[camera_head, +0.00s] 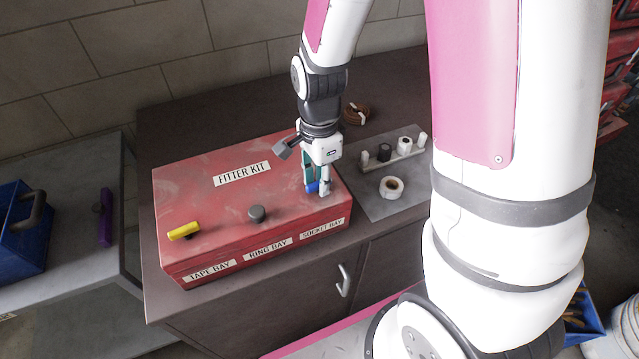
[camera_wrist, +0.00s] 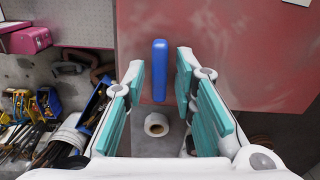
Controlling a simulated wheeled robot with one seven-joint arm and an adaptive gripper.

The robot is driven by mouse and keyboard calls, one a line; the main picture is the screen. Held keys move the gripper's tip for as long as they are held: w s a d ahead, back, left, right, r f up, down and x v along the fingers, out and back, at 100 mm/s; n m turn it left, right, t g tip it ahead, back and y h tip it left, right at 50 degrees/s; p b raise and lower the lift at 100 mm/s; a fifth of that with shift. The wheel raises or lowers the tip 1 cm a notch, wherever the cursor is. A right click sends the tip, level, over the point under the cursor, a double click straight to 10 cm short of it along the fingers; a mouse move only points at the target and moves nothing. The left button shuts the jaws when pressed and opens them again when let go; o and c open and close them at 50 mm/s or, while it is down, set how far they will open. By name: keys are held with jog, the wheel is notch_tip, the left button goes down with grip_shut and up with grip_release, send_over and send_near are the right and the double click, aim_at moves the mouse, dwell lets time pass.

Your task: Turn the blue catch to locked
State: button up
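A red box (camera_head: 205,195) marked FITTER KIT stands on the bench, with bay labels along its front. The blue catch (camera_head: 312,188) is on its top at the right end, above the SOCKET BAY label, partly hidden by my gripper (camera_head: 319,187). In the wrist view the blue catch (camera_wrist: 159,70) is a narrow bar, lengthwise between the two teal-padded fingers of my gripper (camera_wrist: 159,75). A gap shows on each side of the bar, so the gripper is open around it. No lock marking on the catch is readable.
A yellow catch (camera_head: 184,231) and a dark grey knob (camera_head: 257,214) stick up from the same box. A brown coil (camera_head: 356,113) lies behind.

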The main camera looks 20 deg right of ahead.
notch_tip(320, 180, up, 6)
jog(key=p, duration=0.3)
jog(key=shift+s+f, duration=0.15)
jog(key=shift+r+p, duration=0.2)
jog(key=shift+p, duration=0.1)
jog(key=shift+r, duration=0.2)
notch_tip(320, 180, up, 12)
jog(key=shift+f, duration=0.2)
jog(key=s+r+n+t+b, duration=0.1)
jog(key=s+r+n+t, duration=0.4)
jog(key=s+r+n, duration=0.4)
jog(key=shift+s+n+t+b, duration=0.35)
jog(key=shift+s+n, duration=2.85)
jog(key=shift+n, duration=0.7)
